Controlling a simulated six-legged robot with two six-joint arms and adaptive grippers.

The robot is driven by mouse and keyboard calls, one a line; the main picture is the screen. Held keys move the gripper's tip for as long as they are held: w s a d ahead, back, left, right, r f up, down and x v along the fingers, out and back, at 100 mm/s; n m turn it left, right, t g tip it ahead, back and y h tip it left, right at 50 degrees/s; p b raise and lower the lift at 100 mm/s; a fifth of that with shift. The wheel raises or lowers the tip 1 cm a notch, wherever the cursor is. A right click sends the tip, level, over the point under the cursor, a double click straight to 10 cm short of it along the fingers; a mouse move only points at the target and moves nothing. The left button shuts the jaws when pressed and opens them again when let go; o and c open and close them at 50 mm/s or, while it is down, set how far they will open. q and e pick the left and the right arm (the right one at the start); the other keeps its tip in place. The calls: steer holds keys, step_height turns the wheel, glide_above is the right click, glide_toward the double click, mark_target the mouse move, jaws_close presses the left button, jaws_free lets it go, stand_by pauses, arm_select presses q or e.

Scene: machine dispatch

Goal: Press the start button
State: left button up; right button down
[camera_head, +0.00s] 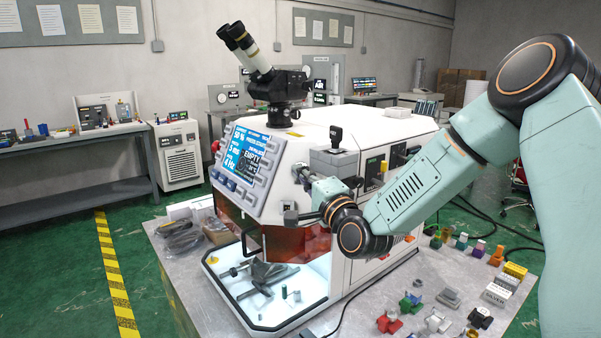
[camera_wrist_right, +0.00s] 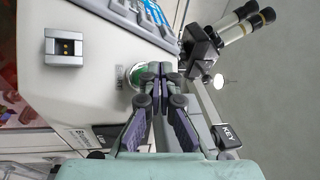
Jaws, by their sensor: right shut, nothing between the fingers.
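The white machine (camera_head: 385,128) stands on the grey table with its screen (camera_head: 245,160) lit. My right gripper (camera_head: 303,174) is at the machine's front corner, right of the screen, partly hidden by my wrist. In the right wrist view its fingers (camera_wrist_right: 155,70) are shut together and empty. A round green button (camera_wrist_right: 147,80) with a pale rim sits on the machine's panel right at the fingertips, which cover part of it. I cannot tell whether they touch it. My left gripper is not in view.
A binocular eyepiece (camera_head: 244,47) rises from the machine's top. A key tag (camera_wrist_right: 228,136) and a square socket (camera_wrist_right: 66,47) are near the gripper. The machine's front bay is open. Several small coloured parts (camera_head: 412,303) lie on the table at right.

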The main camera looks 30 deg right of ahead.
steer(key=shift+w+d+f+b, duration=0.25)
steer(key=shift+w+d+b, duration=0.15)
steer(key=shift+w+d, duration=0.1)
stand_by(1.1)
steer(key=shift+s+a, duration=0.1)
steer(key=shift+s+a+r, duration=0.25)
steer(key=shift+s+a, duration=0.25)
steer(key=s+a, duration=0.1)
steer(key=s+a+r+p, duration=0.1)
steer(key=s+a+p, duration=0.1)
steer(key=shift+s+r, duration=0.3)
stand_by(0.4)
stand_by(0.9)
